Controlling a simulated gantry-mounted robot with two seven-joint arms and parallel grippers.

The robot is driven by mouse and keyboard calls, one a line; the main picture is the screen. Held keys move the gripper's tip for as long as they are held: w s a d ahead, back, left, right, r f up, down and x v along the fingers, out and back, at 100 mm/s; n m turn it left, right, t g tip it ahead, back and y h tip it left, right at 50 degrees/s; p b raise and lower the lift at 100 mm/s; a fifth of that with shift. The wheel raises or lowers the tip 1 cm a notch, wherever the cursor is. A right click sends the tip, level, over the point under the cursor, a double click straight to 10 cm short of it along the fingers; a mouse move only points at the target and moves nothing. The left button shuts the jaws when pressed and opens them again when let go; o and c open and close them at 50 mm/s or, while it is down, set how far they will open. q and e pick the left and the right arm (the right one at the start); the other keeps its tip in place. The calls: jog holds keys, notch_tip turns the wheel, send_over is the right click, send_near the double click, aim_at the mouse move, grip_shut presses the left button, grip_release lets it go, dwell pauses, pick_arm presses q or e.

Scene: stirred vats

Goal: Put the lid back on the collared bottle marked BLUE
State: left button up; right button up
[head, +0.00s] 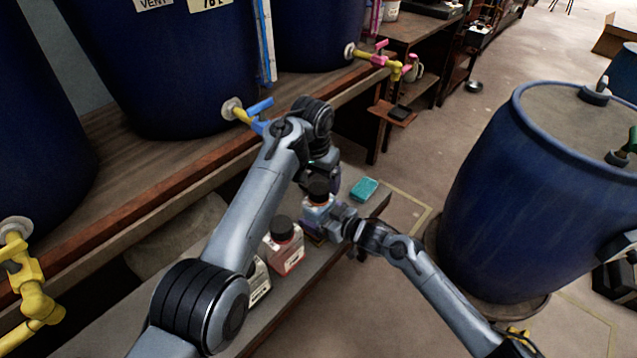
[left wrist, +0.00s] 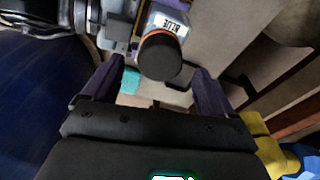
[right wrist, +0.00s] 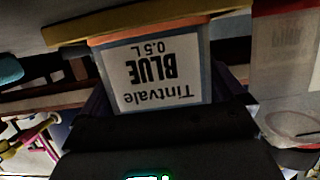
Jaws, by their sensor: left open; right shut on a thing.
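The bottle marked BLUE (head: 316,222) stands on the low bench, upright, with a dark lid (head: 318,187) at its top. In the left wrist view, the dark lid (left wrist: 160,56) covers the bottle's mouth, with an orange rim beside it and the BLUE label (left wrist: 168,24) behind. My left gripper (left wrist: 158,72) is open, its fingers on either side of the lid with gaps. My right gripper (head: 337,222) is shut on the bottle's body. The right wrist view shows the bottle's label (right wrist: 155,75) upside down. Whether the lid is fully seated cannot be told.
A red-labelled bottle (head: 283,248) stands close beside, with another bottle (head: 260,280) partly behind my left arm. A turquoise block (head: 364,189) lies at the bench's far end. A large blue drum (head: 540,190) stands right. Vat taps, one with a blue handle (head: 258,108), project above the bench.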

pick_arm(q)
jog(key=shift+s+a+r, duration=0.1)
jog(key=shift+s+r, duration=0.05)
jog(key=shift+r, duration=1.15)
jog(key=shift+s+a+r, duration=0.1)
jog(key=shift+s+r, duration=0.05)
jog(key=shift+r, duration=1.15)
pick_arm(e)
jog(key=o, duration=1.1)
pick_arm(q)
jog(key=shift+r, duration=0.1)
pick_arm(e)
jog(key=shift+d, duration=0.1)
pick_arm(q)
jog(key=shift+r+p, duration=0.25)
jog(key=shift+p, duration=0.1)
pick_arm(e)
jog(key=shift+s+d+r, duration=0.15)
jog(key=shift+s, duration=0.05)
jog(key=p+v, duration=0.5)
jog(key=v, duration=0.4)
jog(key=shift+p, duration=0.4)
pick_arm(q)
notch_tip(320, 180, up, 6)
jog(key=shift+r, duration=0.15)
pick_arm(e)
jog(key=shift+s+d+r, duration=0.1)
jog(key=shift+s+d, duration=0.25)
jog(key=shift+d, duration=0.1)
